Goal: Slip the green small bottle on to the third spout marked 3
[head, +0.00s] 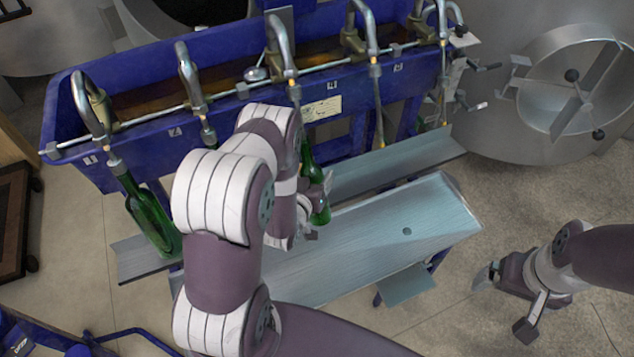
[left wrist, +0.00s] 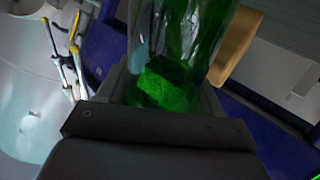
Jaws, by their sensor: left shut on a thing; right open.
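A green small bottle (head: 308,158) is held upright or nearly so in my left gripper (head: 320,206), which is shut on it. The bottle (left wrist: 180,45) fills the middle of the left wrist view. In the head view its neck is below the third spout (head: 281,50), a bent metal pipe. My left forearm partly hides the bottle, the spout's lower end and the mark 3. I cannot tell whether the spout tip is inside the neck. My right gripper (head: 506,302) is open and empty at the lower right, away from the filler.
A blue trough (head: 225,105) carries several spouts in a row. A larger green bottle (head: 150,220) hangs tilted at the first spout (head: 88,105) on the left. A grey bench (head: 400,235) lies in front. A round steel tank door (head: 575,80) is at the right.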

